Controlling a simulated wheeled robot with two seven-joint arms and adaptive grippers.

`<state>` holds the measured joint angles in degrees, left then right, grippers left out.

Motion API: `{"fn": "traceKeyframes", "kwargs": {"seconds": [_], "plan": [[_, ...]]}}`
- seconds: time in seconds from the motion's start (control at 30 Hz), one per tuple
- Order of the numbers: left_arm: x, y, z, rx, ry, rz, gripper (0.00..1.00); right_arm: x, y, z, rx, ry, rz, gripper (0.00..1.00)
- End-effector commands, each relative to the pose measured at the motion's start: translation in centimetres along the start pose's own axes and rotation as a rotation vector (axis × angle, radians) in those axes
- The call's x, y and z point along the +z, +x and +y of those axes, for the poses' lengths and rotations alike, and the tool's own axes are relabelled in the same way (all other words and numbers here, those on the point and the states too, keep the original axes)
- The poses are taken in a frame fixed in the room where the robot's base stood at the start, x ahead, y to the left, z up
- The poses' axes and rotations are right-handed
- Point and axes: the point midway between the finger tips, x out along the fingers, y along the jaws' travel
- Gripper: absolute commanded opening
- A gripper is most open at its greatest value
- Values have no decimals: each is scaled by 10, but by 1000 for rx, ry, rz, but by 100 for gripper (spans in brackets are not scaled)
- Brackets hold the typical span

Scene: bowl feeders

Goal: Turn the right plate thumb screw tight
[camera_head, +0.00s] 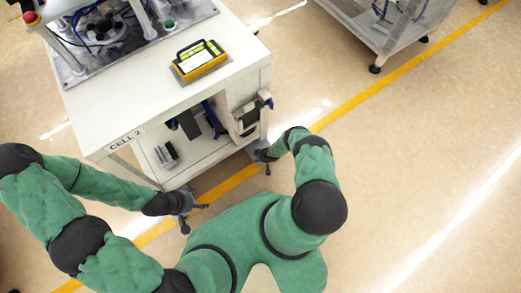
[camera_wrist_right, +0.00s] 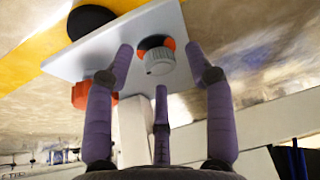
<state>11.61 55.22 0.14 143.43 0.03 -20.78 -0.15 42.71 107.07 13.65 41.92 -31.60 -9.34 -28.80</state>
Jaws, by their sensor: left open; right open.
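In the right wrist view a pale plate (camera_wrist_right: 100,52) lies tilted across the upper middle. A thumb screw (camera_wrist_right: 158,62) with a light ribbed knob and an orange-and-black collar sits on it. My right gripper (camera_wrist_right: 160,68) is open, with two fingers flanking the thumb screw and a third below; I cannot tell whether they touch it. In the head view my right gripper (camera_head: 264,158) is low beside the cart's right corner, and the thumb screw cannot be made out there. My left gripper (camera_head: 190,207) is open and empty before the cart's lower shelf.
The white cart (camera_head: 130,85) marked CELL 2 carries a yellow-and-black device (camera_head: 200,61) and machinery. A dark object (camera_head: 166,154) is on its lower shelf. Another cart (camera_head: 390,25) stands at top right. The floor on the right is clear.

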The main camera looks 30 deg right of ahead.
Motion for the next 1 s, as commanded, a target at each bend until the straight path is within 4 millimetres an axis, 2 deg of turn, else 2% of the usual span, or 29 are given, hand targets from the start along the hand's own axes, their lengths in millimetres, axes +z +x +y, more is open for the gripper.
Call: {"fn": "traceKeyframes", "kwargs": {"seconds": [0.03, 0.07, 0.23, 1.0], "plan": [[0, 0, 0, 0, 0, 0, 71, 0, 0, 0, 0, 0, 0, 54], [0, 0, 0, 0, 0, 0, 71, 0, 0, 0, 0, 0, 0, 49], [0, 0, 0, 0, 0, 0, 71, 0, 0, 0, 0, 0, 0, 1], [0, -2, 1, 0, 0, 0, 71, -1, 0, -2, 4, 10, 2, 0]]}}
